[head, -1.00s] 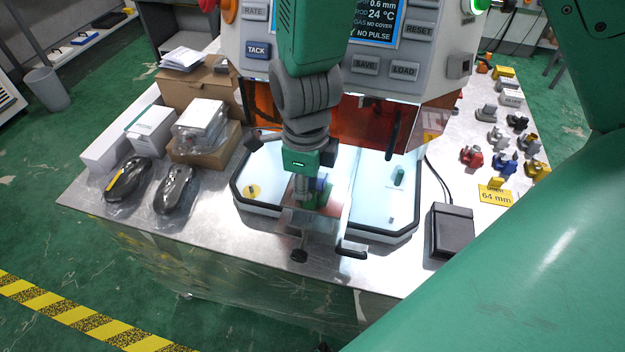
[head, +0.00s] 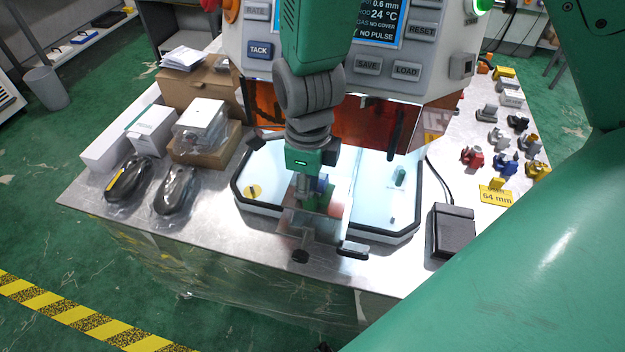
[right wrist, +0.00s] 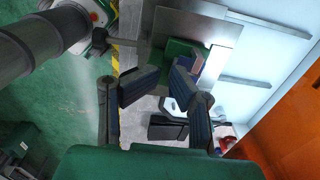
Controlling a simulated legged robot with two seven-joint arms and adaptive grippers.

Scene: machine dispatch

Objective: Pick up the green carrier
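The green carrier (head: 323,204) sits on a shiny metal plate (head: 322,228) at the front of the lit tray, partly hidden by my right gripper. It also shows as a green block (right wrist: 181,48) just past the fingertips in the right wrist view, with a blue and reddish part beside it. My right gripper (head: 308,190) points down over the carrier. In the right wrist view, its two fingers (right wrist: 163,78) stand apart with a gap between them. Contact with the carrier cannot be made out. My left gripper is not seen.
The lit tray (head: 262,214) lies before the machine panel (head: 400,40). A small green piece (head: 399,176) lies in its right part. A black pedal (head: 452,232) stands to the right, and wrapped black items (head: 175,188) and boxes (head: 203,85) to the left. Coloured parts (head: 505,163) stand far right.

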